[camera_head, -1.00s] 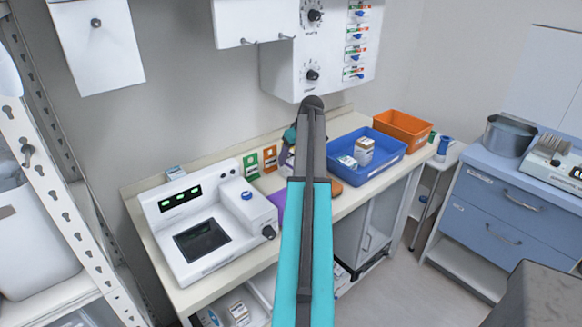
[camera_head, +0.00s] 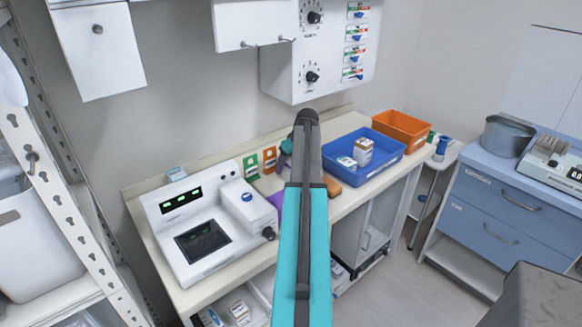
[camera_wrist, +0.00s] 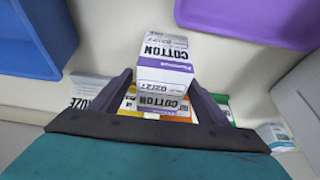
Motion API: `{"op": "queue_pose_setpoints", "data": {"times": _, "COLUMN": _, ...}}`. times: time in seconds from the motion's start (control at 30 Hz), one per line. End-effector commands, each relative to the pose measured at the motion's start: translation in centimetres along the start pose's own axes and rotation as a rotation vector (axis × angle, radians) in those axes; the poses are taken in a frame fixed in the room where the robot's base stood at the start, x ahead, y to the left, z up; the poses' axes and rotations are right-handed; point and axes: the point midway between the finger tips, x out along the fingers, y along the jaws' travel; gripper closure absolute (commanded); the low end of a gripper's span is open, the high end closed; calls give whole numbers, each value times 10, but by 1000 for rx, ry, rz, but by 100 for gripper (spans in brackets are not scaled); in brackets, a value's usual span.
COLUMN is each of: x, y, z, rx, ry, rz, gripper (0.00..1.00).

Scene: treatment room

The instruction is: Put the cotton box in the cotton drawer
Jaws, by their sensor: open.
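The cotton box (camera_wrist: 164,62), white with a purple band and "COTTON" print, stands in the wrist view between the two dark fingers of my gripper (camera_wrist: 160,80). The fingers are open, one on each side of the box; I cannot tell whether either touches it. In the head view my own arm hides the box and most of the gripper. Two blue drawers are in the cabinet at the right, an upper one (camera_head: 488,196) and a lower one (camera_head: 472,232), both shut. Their small labels are unreadable, so I cannot tell which is the cotton drawer.
A blue tray (camera_head: 337,171) with small boxes and an orange bin (camera_head: 425,124) stand on the counter. A white device (camera_head: 168,240) with a screen fills its left end. A metal pot (camera_head: 507,137) sits on the blue cabinet. The floor before the cabinet shows free room.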

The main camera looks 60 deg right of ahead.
Motion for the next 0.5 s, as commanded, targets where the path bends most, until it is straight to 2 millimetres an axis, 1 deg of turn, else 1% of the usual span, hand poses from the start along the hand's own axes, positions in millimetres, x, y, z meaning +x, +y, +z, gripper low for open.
{"op": "queue_pose_setpoints", "data": {"times": 0.1, "x": 11, "y": 0, "z": -1, "rx": -1, "ry": -1, "rz": -2, "gripper": 31}}
{"op": "queue_pose_setpoints", "data": {"times": 0.2, "x": 16, "y": 0, "z": -1, "rx": -1, "ry": 0, "rz": -1, "gripper": 31}}
{"op": "queue_pose_setpoints", "data": {"times": 0.5, "x": 19, "y": -1, "z": 0, "rx": -1, "ry": 0, "rz": -1, "gripper": 31}}
